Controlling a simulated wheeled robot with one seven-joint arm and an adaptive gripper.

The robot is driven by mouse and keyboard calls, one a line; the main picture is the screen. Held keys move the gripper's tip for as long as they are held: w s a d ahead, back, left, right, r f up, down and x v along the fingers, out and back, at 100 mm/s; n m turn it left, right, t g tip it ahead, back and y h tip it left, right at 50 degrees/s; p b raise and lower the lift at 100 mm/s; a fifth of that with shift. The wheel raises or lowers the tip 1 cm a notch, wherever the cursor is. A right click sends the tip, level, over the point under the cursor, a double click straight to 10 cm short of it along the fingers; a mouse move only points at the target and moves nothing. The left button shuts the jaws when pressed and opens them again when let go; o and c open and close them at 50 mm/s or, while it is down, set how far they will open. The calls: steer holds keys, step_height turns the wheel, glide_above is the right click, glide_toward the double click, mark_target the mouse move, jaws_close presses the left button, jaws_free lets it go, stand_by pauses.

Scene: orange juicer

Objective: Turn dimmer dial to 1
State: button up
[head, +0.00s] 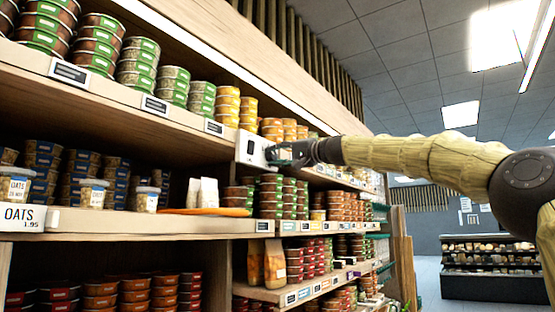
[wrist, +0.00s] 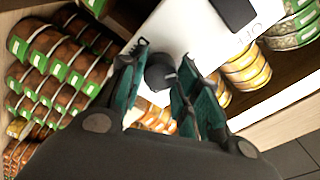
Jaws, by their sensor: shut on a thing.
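The dimmer dial (wrist: 160,74) is a dark round knob on a white panel. It shows in the wrist view between my gripper's fingers (wrist: 160,88). The white panel (head: 249,150) is fixed to the shelf edge in the head view, with a dark mark on its face. My gripper (head: 275,153) reaches in from the right and is shut on the dial. In the wrist view the panel (wrist: 195,32) carries a dark rectangle and the letters "OFF" at its right. The dial's pointer and the number 1 cannot be made out.
Stacked cans (head: 228,104) stand on the upper shelf beside the panel. More cans (head: 280,195) fill the shelf below. The aisle (head: 428,285) is clear at the right.

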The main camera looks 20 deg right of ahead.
stand_by(0.5)
steer(key=o, duration=1.1)
steer(key=shift+c, duration=0.2)
steer(key=v, duration=1.2)
steer(key=shift+d, duration=0.1)
